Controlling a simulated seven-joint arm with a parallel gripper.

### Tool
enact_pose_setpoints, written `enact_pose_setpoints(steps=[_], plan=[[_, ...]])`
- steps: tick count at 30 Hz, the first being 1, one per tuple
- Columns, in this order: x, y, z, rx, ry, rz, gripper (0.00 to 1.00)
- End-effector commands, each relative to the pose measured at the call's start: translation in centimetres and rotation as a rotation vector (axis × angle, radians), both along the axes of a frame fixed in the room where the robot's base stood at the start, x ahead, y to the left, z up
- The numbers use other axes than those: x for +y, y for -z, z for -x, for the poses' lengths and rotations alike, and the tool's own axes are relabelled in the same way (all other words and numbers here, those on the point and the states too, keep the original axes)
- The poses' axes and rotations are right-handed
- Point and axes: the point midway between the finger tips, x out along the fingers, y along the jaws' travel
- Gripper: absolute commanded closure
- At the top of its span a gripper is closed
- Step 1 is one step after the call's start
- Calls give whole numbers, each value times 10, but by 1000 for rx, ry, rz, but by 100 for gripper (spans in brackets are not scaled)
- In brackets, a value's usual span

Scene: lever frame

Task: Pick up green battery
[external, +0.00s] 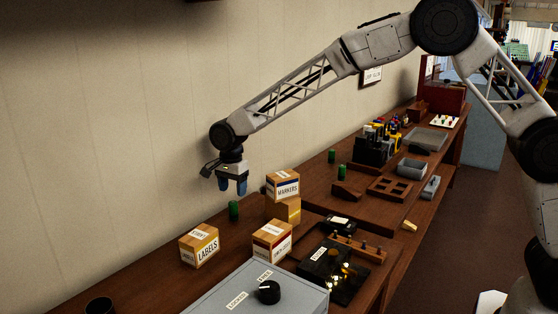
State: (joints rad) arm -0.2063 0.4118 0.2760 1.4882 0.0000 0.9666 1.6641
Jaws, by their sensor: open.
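Three small green cylinders that look like batteries stand upright on the wooden bench. One green battery (234,209) is near the wall, left of the stacked boxes. Two more, a far green battery (332,156) and a nearer green battery (342,170), stand further back along the bench. My gripper (232,187) points down with its blue fingers apart and empty. In the picture it is just above the green battery by the boxes, with a gap between them. I cannot tell how exactly it is lined up in depth.
A MARKERS box (282,186) is stacked on another box close to the right of that battery. A LABELS box (199,246) and another carton (272,241) stand nearer. A grey box with a black knob (269,291) is in front. Wooden trays and tool holders fill the far bench.

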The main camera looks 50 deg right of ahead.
Motion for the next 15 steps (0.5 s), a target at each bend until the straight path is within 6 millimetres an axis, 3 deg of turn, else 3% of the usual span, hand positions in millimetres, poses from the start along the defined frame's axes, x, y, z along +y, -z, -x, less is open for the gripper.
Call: enact_pose_setpoints(steps=[15], plan=[[0,11,0,1,0,0,37]])
